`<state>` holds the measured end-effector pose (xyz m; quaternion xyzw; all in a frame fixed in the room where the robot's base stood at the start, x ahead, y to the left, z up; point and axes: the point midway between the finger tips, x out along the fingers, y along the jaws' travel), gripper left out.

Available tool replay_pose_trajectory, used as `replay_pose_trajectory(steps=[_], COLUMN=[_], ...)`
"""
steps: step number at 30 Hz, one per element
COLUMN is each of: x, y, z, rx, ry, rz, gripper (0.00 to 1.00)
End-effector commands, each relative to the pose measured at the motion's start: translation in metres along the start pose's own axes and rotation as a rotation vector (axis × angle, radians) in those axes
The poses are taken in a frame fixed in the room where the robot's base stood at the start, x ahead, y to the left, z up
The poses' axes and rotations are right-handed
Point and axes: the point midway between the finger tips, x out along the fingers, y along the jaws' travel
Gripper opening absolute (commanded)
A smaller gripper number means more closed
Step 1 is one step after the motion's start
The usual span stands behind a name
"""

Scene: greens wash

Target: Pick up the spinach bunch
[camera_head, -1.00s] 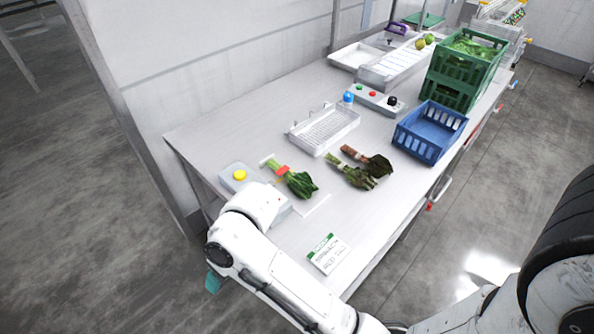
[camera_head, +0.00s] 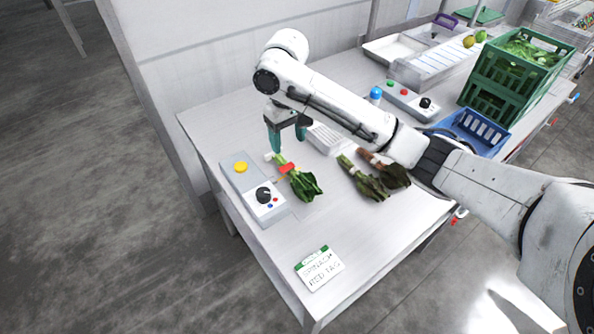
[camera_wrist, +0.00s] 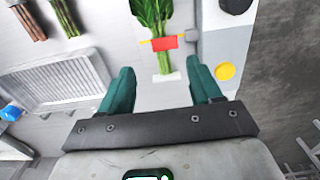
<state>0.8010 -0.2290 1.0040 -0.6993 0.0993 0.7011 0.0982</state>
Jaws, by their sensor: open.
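A spinach bunch (camera_head: 303,184) with dark green leaves, pale stems and a red tag lies on a white board on the table in the head view. In the wrist view the spinach bunch (camera_wrist: 155,22) is at the top middle, its red tag and stem ends pointing toward me. My gripper (camera_head: 287,146) hangs beside the stem end, its teal fingers apart. In the wrist view my gripper (camera_wrist: 158,88) is open and empty, with the stem ends just ahead between the fingers. A card (camera_head: 319,268) reading spinach and red tag lies at the table's front.
Two other bunches of greens (camera_head: 367,180) lie to the right. A control box (camera_head: 259,192) with a yellow button and black knob stands close on the left. A white drain tray (camera_wrist: 48,83), a blue crate (camera_head: 470,131) and green crates (camera_head: 515,70) are farther off.

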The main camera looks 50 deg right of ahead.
Motion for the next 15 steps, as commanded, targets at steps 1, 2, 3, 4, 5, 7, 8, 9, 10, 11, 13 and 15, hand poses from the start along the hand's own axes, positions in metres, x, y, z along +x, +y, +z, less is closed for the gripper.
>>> replay_pose_trajectory(steps=[1, 2, 3, 4, 5, 7, 8, 9, 10, 11, 13, 15], x=[0.008, 0.012, 0.019, 0.024, 0.028, 0.037, 0.041, 0.044, 0.046, 0.048, 0.051, 0.057], y=[0.000, 0.000, 0.000, 0.000, 0.000, 0.000, 0.000, 0.000, -0.001, -0.001, -0.001, 0.000], z=[0.001, 0.001, 0.001, 0.001, 0.001, 0.000, 0.000, 0.000, 0.000, 0.000, -0.001, -0.001], rx=[0.000, 0.000, 0.000, -0.001, -0.001, 0.000, 0.000, 0.000, -0.001, -0.001, -0.001, -0.001], ry=[-0.003, -0.003, -0.004, -0.003, -0.003, -0.002, -0.002, 0.000, 0.000, 0.000, 0.001, -0.001], rz=[0.001, 0.000, 0.000, -0.001, -0.001, -0.001, -0.001, -0.001, -0.001, -0.001, -0.001, 0.000], gripper=[0.64, 0.64, 0.64, 0.64, 0.64, 0.64, 0.64, 0.64, 0.64, 0.64, 0.64, 0.64])
